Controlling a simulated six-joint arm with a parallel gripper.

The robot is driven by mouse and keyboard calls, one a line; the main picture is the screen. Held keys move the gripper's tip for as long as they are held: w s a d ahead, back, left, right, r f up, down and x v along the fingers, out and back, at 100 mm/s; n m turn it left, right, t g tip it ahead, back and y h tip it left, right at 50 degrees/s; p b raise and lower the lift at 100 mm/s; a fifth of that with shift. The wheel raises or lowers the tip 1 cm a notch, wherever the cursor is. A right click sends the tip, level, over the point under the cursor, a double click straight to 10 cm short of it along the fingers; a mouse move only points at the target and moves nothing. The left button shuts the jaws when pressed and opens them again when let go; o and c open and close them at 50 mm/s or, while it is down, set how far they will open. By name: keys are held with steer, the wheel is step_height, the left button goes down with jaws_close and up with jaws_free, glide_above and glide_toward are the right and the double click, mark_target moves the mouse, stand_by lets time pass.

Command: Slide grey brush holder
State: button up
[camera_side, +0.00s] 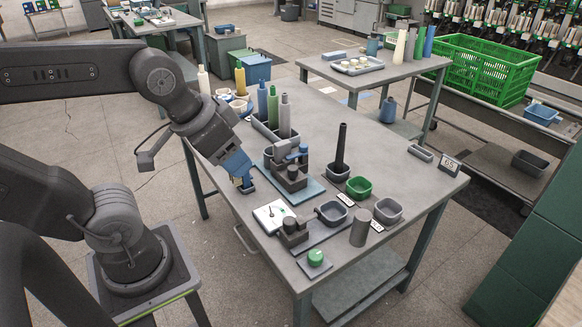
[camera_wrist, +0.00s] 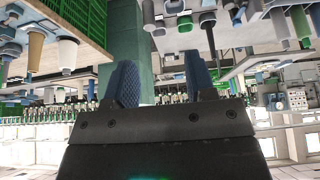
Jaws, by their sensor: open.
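My gripper (camera_side: 244,182) is at the left edge of the near table, left of the grey fixture (camera_side: 290,178) on its blue mat. In the wrist view my gripper (camera_wrist: 160,82) shows two blue textured fingers spread apart with nothing between them. I cannot tell for sure which item is the grey brush holder. A plain grey cylinder (camera_side: 361,228) stands upright near the table's front right. A dark grey block with a round knob (camera_side: 292,233) sits beside the white dial plate (camera_side: 272,216). My gripper is apart from both.
A tray of upright cones (camera_side: 266,128) stands behind the fixture.

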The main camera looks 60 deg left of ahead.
steer(key=shift+o, duration=0.8)
steer(key=w+a+g, duration=0.1)
steer(key=w+a, duration=0.2)
steer(key=w, duration=0.5)
steer(key=shift+r+n+g, duration=0.3)
steer(key=shift+r+n, duration=0.1)
steer(key=shift+r, duration=0.05)
steer(key=n+g, duration=0.2)
steer(key=g, duration=0.2)
glide_above(292, 168)
step_height(292, 168, down, 14)
step_height(292, 168, down, 14)
steer(key=shift+r, duration=0.1)
